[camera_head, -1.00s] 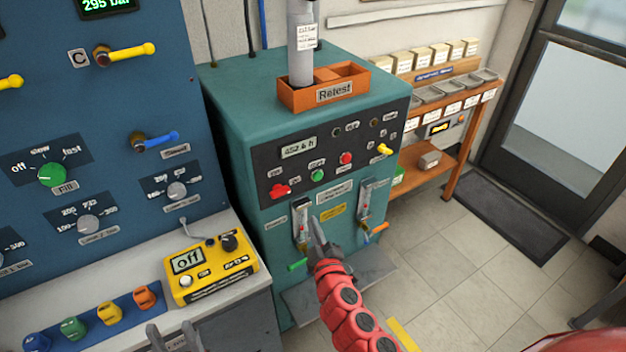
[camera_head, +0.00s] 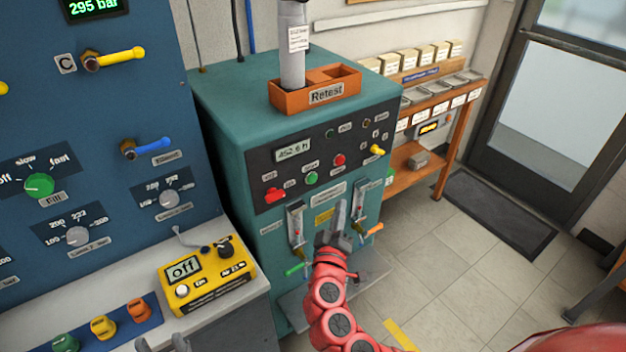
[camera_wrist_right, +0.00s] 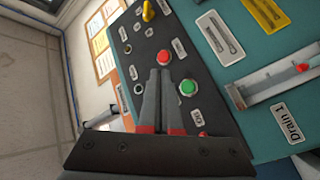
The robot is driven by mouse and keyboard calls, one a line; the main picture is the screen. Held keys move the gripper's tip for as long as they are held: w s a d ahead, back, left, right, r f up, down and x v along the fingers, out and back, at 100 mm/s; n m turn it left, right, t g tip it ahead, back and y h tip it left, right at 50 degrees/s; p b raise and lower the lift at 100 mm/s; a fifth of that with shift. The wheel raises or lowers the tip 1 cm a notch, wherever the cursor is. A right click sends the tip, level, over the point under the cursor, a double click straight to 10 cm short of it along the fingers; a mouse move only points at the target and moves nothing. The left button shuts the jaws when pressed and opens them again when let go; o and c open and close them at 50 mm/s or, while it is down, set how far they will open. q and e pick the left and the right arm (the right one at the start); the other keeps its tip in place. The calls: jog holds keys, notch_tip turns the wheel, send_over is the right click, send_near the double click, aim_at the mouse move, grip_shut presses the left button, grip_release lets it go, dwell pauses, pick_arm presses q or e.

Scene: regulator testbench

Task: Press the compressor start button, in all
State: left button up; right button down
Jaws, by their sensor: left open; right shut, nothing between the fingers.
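The compressor is a teal cabinet (camera_head: 225,85) with a dark control panel. Its green button (camera_head: 311,179) sits left of and below a red button (camera_head: 339,159). My right gripper (camera_head: 341,208) is shut and empty in front of the cabinet, below and right of the green button. In the right wrist view the shut fingertips (camera_wrist_right: 160,74) overlap the panel, just below the red button (camera_wrist_right: 164,58) and left of the green button (camera_wrist_right: 187,87). Contact cannot be told. My left gripper (camera_head: 162,345) is open at the bottom edge, mostly out of view.
A red switch (camera_head: 275,195) and yellow knob (camera_head: 377,150) are on the same panel. Two drain gauges with levers lie below. An orange Retest tray (camera_head: 290,104) holding a grey cylinder stands on top. A yellow meter (camera_head: 207,276) sits on the bench.

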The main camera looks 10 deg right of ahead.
aim_at(317, 177)
jog(key=w+a+b, duration=0.1)
jog(key=w+a, duration=0.2)
jog(key=w, duration=0.5)
jog(key=shift+b, duration=0.4)
dwell(1.6)
jog(key=shift+w+b, duration=0.4)
jog(key=shift+b, duration=0.05)
jog(key=shift+w+a+b, duration=0.25)
jog(key=shift+w+b, duration=0.15)
dwell(0.7)
jog(key=shift+s, duration=0.1)
jog(key=shift+s+d, duration=0.3)
jog(key=shift+s, duration=0.4)
